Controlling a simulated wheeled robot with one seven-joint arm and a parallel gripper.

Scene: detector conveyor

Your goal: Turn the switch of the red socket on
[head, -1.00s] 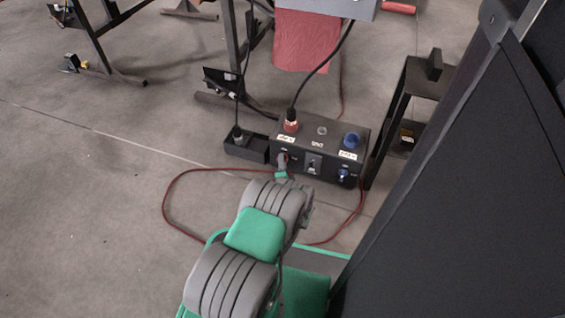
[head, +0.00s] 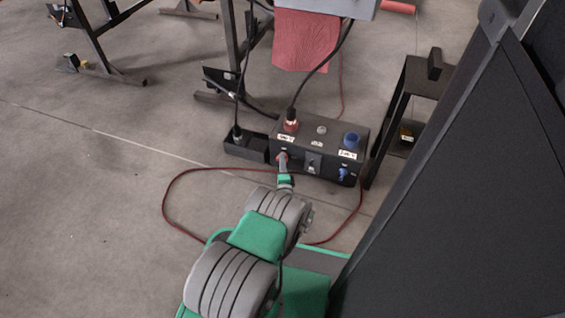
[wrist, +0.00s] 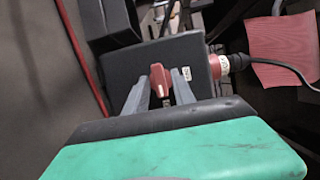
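The black socket box (head: 318,165) stands on the floor in the head view. Its red socket (head: 290,126) is on top at the left, with a black cable plugged in. The red switch (wrist: 160,78) is on the box's front face in the wrist view. My gripper (wrist: 160,86) has one finger on each side of the switch; the fingers are spread, and narrow gaps seem to show beside the switch. In the head view my gripper (head: 283,160) hides most of the switch. Whether the fingertips touch it is unclear.
A blue socket (head: 351,140) and a blue switch (head: 343,174) are at the box's right end. A black tray (head: 238,146) adjoins its left. A dark metal stand (head: 405,105) is at the right. A red cable (head: 172,183) loops on the floor.

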